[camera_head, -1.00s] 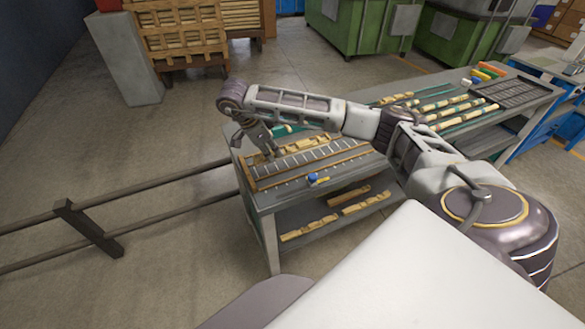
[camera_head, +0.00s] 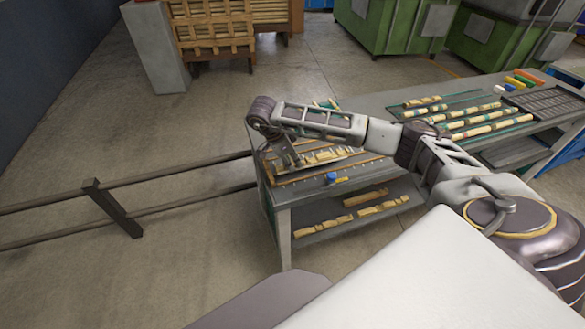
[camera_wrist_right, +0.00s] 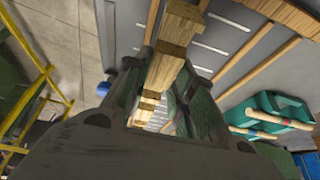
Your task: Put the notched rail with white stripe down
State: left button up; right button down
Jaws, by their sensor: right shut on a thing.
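My right gripper (camera_head: 292,163) is shut on the notched rail (camera_head: 323,156), low over the left end of the workbench (camera_head: 330,197). In the right wrist view the pale wooden rail (camera_wrist_right: 182,28) runs between the two fingers of the gripper (camera_wrist_right: 165,85), with square notches along it. I cannot make out its white stripe. Beyond it lies a grey board with white marks and wooden strips (camera_wrist_right: 235,38). I cannot tell whether the rail touches the board. My left gripper is not in view.
Several banded rails (camera_head: 470,120) lie on the bench's right part, before a dark grid tray (camera_head: 545,103). A blue-capped item (camera_head: 332,177) sits near the front edge. More wooden pieces (camera_head: 350,216) lie on the lower shelf.

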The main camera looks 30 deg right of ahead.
jog(key=shift+f, duration=1.9)
jog(key=c, duration=1.2)
grip_release()
jog(key=shift+r, duration=0.1)
jog(key=v, duration=0.9)
jog(key=shift+w+a+r+b, duration=0.1)
jog(key=shift+a+r+b, duration=0.05)
jog(key=shift+b, duration=0.15)
jog(key=shift+v, duration=1.25)
